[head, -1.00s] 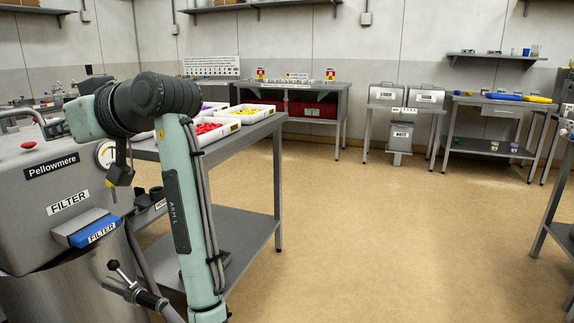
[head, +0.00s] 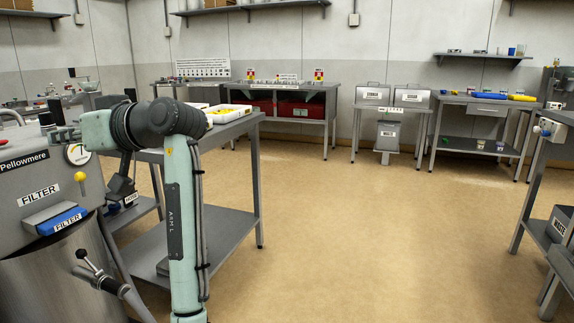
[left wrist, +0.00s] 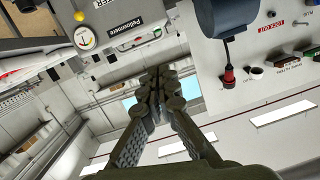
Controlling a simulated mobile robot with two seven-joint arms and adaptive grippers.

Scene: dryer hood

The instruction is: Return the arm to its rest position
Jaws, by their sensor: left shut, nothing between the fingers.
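My left arm (head: 181,225) rises from the bottom of the head view and bends left at a dark elbow-like joint. Its far end reaches in front of the steel machine labelled Pellowmere (head: 30,175). The left gripper shows clearly in the left wrist view (left wrist: 158,85). Its dark fingers are together with nothing between them, and they seem clear of everything around. In the head view the fingers are small and hard to make out against the machine's top. My right gripper is not in view.
A blue filter handle (head: 62,220), a yellow knob (head: 80,176) and a black-tipped lever (head: 98,272) are on the machine close to the arm. A grey table (head: 228,228) stands just behind the arm. Another bench (head: 540,190) is at right. The floor between is clear.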

